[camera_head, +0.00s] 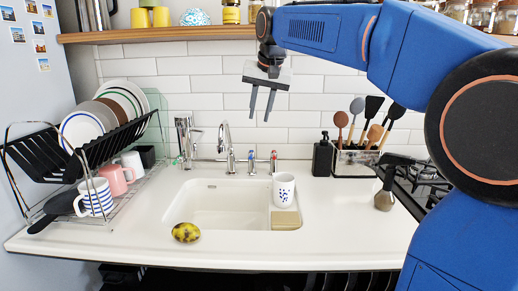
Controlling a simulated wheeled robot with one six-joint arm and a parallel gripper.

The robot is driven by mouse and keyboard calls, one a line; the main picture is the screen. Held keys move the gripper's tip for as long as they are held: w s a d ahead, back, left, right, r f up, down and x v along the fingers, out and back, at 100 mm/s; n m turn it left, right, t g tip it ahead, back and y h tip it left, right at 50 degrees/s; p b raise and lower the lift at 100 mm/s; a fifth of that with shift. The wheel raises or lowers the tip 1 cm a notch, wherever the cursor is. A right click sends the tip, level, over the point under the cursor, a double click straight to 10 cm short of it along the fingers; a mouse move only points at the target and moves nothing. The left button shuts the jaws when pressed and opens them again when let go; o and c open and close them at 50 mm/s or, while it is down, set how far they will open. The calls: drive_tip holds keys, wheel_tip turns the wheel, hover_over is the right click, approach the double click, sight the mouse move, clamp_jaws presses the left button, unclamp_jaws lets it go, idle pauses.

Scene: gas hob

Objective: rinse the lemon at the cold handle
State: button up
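The lemon (186,232), yellow with dark patches, lies on the white counter by the front left edge of the sink (205,212). A chrome tap (226,146) stands behind the basin. To its right are two small handles. The nearer one to the tap looks blue-tipped, the cold handle (251,162); the other is the red-tipped handle (273,161). Both are small in view, and I cannot tell whether water runs. My gripper (262,118) points down, open and empty, in the air above and behind the handles, well apart from the lemon.
A dish rack (110,200) with plates and mugs is on the left. A soap bottle (322,156), utensil holder (354,160) and hob (420,180) are right.

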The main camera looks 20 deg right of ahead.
sight(251, 156)
drive_tip(key=x, duration=1.7)
drive_tip(key=shift+f, duration=0.1)
clamp_jaws()
